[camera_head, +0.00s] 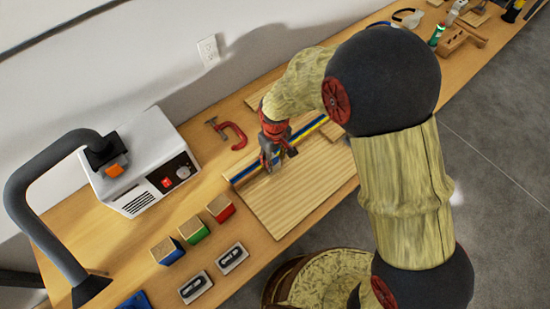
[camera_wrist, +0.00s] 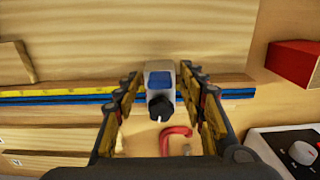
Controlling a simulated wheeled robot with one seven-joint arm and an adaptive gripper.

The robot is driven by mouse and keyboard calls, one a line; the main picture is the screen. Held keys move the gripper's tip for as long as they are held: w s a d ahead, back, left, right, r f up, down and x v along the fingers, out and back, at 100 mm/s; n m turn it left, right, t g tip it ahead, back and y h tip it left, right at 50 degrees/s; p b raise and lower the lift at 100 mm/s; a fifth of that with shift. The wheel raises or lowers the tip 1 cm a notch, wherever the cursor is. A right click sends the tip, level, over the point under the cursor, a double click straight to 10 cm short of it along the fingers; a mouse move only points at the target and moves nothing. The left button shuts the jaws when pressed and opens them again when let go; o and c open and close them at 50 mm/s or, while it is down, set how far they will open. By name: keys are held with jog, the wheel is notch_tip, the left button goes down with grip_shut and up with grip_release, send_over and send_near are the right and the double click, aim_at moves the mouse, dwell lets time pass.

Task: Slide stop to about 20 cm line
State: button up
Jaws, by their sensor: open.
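The stop (camera_wrist: 160,76) is a small grey block with a blue top and a black knob, seen in the wrist view on the rail. The rail (camera_wrist: 60,98) is blue and black with a yellow scale strip along it; its marks are too small to read, so I cannot tell which line the stop is at. My gripper (camera_wrist: 165,82) is open, with one finger on each side of the stop; I cannot tell whether either touches it. In the head view my gripper (camera_head: 273,160) is over the rail (camera_head: 247,171) and hides the stop.
A wooden board (camera_head: 285,200) lies against the rail. A red clamp (camera_head: 228,134) lies behind it. A grey machine with a black hose (camera_head: 145,160) and coloured blocks (camera_head: 193,230) stand to the left. Tools lie at the far right end of the bench.

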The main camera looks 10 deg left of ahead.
jog(key=shift+c, duration=0.3)
grip_shut()
dwell(0.6)
